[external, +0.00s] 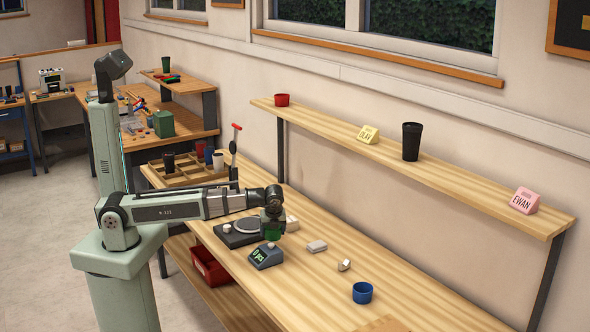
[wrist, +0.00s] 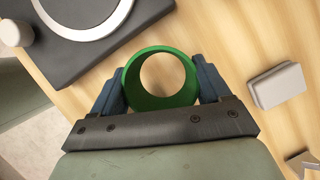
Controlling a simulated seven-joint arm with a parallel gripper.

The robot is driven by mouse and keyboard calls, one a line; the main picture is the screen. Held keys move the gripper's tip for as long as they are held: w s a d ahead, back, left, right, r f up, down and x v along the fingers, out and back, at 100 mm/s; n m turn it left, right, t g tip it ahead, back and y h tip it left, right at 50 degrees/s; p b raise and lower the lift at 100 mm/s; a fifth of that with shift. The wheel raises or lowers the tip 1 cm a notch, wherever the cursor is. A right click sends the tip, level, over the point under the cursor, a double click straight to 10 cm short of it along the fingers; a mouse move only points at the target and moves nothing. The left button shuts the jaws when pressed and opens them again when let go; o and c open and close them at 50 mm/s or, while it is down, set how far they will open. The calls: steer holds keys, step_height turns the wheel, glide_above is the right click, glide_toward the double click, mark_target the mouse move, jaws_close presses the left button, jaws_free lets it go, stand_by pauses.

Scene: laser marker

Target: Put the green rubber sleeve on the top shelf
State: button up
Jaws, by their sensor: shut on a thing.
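The green rubber sleeve (wrist: 160,101) is a short open ring, held between the two blue-grey fingers of my gripper (wrist: 160,88) in the wrist view. In the external view the sleeve (external: 273,235) shows under my gripper (external: 272,228), above the workbench near the small scale. I cannot tell exactly how high it is. The top shelf (external: 330,125) runs along the wall behind the bench. It carries a red sleeve (external: 282,100) at its left end, a yellow name sign (external: 367,134), a black tumbler (external: 411,142) and a pink name sign (external: 525,200).
On the bench are a scale with a green display (external: 266,257), a dark device with a round plate (external: 240,232), a grey block (external: 317,246), a small white piece (external: 344,265) and a blue sleeve (external: 362,293). A divided wooden tray (external: 185,174) stands further left.

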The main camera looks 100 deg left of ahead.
steer(key=shift+r, duration=2.8)
step_height(320, 180, up, 46)
steer(key=m+t, duration=0.2)
steer(key=m, duration=0.3)
glide_above(312, 117)
steer(key=d, duration=0.1)
steer(key=shift+f, duration=4.9)
steer(key=o, duration=1.1)
steer(key=shift+f, duration=0.1)
